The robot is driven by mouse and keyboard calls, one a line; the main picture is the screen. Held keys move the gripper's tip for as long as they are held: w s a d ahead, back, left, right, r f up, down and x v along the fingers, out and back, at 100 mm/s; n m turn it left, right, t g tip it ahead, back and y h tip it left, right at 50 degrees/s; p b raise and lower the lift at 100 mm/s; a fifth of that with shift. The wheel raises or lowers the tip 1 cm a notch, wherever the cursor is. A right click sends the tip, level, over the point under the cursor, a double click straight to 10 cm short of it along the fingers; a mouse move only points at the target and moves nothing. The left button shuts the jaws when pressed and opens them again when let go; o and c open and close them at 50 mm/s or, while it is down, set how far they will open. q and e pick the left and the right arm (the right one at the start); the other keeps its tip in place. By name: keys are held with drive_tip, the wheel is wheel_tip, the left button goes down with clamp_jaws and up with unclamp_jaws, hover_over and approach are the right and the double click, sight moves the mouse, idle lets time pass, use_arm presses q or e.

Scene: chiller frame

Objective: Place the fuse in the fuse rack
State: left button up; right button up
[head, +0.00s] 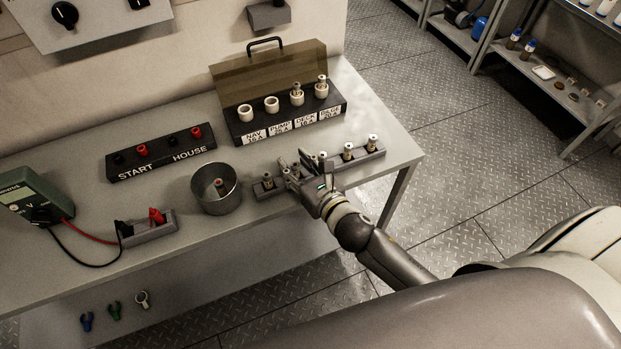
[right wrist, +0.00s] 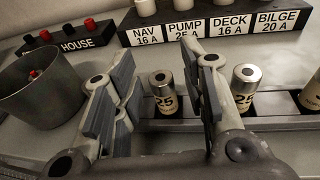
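A grey rack (head: 262,192) on the bench holds several upright fuses. My right gripper (head: 298,165) is over its left-middle part. In the right wrist view this gripper (right wrist: 157,62) is open, and a silver-capped fuse marked 25 (right wrist: 162,98) stands in the rack between its fingers, with gaps beside it. A second fuse marked 25 (right wrist: 246,85) stands just right of the fingers. Behind is a black labelled fuse block (head: 236,133). Its NAV (head: 245,113) and PUMP (head: 271,104) sockets look empty; fuses stand in DECK (head: 297,94) and BILGE (head: 321,87). My left gripper is not in view.
A round grey bin (head: 207,203) with a red-marked item inside stands left of the rack. A START/HOUSE terminal strip (head: 160,160), a green meter (head: 30,195) and its leads are further left. A tinted cover with a handle (head: 265,70) stands open behind the block.

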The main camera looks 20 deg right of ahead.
drive_tip(key=b+v, duration=0.2)
drive_tip(key=v, duration=0.9)
drive_tip(key=shift+s+d, duration=0.1)
drive_tip(key=s+d+f+m+g+h, duration=0.15)
drive_tip(key=f+m, duration=0.35)
drive_tip(key=f, duration=0.5)
drive_tip(key=s+d+f+m+g, duration=0.25)
drive_tip(key=f+m, duration=0.25)
drive_tip(key=f, duration=0.5)
drive_tip(key=s+d+f+m+g+h, duration=0.15)
drive_tip(key=f+m, duration=0.35)
drive_tip(key=f, duration=0.6)
drive_tip(key=s+f+m+g, duration=0.4)
drive_tip(key=s+f+m, duration=0.6)
drive_tip(key=s, duration=0.3)
drive_tip(key=s+f+m+g, duration=0.5)
drive_tip(key=s+f+m, duration=0.5)
drive_tip(key=s, duration=0.3)
drive_tip(key=shift+d+f+m, duration=0.2)
drive_tip(key=shift+d+m, duration=0.1)
drive_tip(key=shift+d, duration=0.15)
